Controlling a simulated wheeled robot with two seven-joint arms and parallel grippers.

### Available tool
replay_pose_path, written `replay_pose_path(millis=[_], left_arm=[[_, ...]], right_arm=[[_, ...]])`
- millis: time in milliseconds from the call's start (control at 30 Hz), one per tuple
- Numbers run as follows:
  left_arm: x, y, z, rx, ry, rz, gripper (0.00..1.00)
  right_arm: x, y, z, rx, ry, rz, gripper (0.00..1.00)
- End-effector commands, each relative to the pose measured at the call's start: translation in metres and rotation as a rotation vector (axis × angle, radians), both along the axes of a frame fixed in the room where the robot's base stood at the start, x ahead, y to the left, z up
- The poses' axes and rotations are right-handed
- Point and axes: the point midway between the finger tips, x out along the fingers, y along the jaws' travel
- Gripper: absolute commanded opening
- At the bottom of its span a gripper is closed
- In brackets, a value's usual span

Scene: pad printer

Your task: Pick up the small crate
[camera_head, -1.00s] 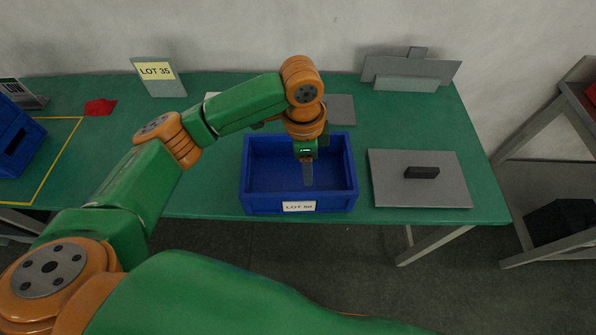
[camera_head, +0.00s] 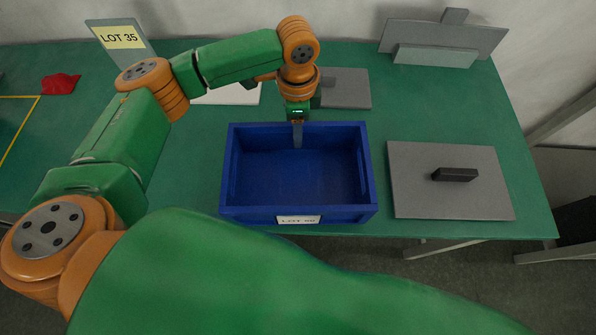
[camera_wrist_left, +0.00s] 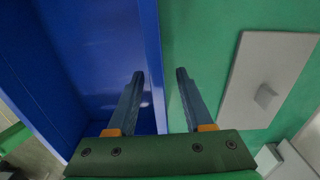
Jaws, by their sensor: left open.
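The small crate (camera_head: 298,213) is blue, open-topped and empty. It stands upright on the green table with a "LOT" label on its front wall; the number is hard to read. My left gripper (camera_head: 297,138) is at the crate's far wall, pointing down. In the left wrist view, the open fingers (camera_wrist_left: 160,75) are on either side of the crate's rim (camera_wrist_left: 152,50), one over the inside and one over the table outside. I cannot tell whether either finger touches the wall. My right gripper is not in view.
A grey plate with a black handle (camera_head: 420,190) lies right of the crate. Another grey plate (camera_head: 350,90) lies behind it, and a grey stand (camera_head: 435,57) is at back right. A "LOT 35" sign (camera_head: 121,40) and red item (camera_head: 60,84) are left on the table (camera_head: 200,180).

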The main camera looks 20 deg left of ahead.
Motion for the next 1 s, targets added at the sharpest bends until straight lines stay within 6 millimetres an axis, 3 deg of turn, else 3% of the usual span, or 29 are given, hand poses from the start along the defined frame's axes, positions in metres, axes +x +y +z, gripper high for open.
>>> replay_pose_path(millis=[133,367,567,1000], left_arm=[[-0.002,0.001,-0.023,0.002,0.002,0.001,0.51],[-0.001,0.000,-0.027,0.000,-0.001,0.000,0.51],[-0.001,0.000,-0.027,0.000,-0.001,0.000,0.00],[-0.001,0.000,-0.026,0.000,-0.001,0.000,0.00]], right_arm=[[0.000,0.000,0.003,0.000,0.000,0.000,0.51],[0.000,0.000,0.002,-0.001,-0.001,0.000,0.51],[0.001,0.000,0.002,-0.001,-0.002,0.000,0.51],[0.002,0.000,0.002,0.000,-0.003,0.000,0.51]])
